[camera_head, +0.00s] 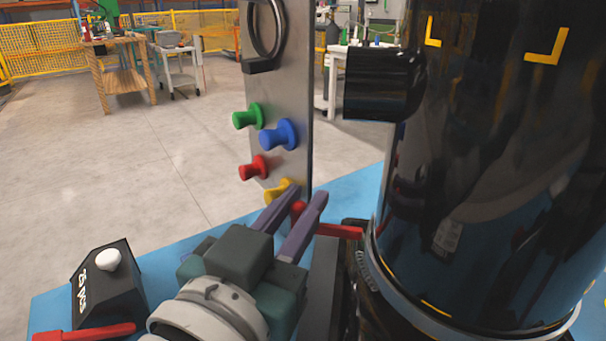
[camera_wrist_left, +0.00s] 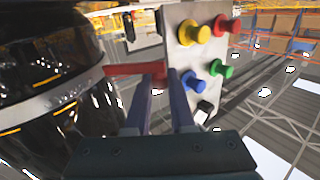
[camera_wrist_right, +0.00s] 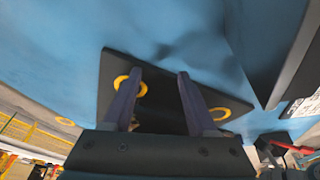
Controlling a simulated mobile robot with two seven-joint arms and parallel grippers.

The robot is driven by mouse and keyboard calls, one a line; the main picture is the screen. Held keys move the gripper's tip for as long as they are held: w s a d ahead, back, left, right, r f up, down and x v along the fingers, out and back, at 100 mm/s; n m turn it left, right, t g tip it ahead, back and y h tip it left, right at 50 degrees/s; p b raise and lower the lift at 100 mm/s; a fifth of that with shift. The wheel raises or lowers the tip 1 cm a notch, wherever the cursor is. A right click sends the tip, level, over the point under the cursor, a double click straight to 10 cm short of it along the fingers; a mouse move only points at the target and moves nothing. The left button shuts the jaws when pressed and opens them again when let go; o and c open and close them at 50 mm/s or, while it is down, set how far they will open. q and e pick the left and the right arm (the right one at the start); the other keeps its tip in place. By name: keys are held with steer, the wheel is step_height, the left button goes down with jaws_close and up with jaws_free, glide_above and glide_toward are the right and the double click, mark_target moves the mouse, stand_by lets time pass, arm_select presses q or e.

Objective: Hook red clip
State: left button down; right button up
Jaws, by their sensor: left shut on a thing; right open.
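A red clip (camera_head: 340,231) is held between the fingers of my left gripper (camera_head: 308,194), near the black cylinder. Its red bar also shows in the left wrist view (camera_wrist_left: 135,70), reaching toward the cylinder. A metal plate (camera_head: 290,70) stands upright beyond the gripper. It carries green (camera_head: 247,117), blue (camera_head: 279,134), red (camera_head: 253,168) and yellow (camera_head: 276,193) pegs. The left fingertips overlap the yellow peg in the head view; contact cannot be told. My right gripper (camera_wrist_right: 158,76) is open and empty in the right wrist view, over a dark plate with yellow rings (camera_wrist_right: 133,82).
The large black cylinder (camera_head: 480,170) fills the right side. A black box with a white knob (camera_head: 108,290) and another red handle-like piece (camera_head: 85,333) are at the lower left.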

steer(key=shift+r, duration=0.2)
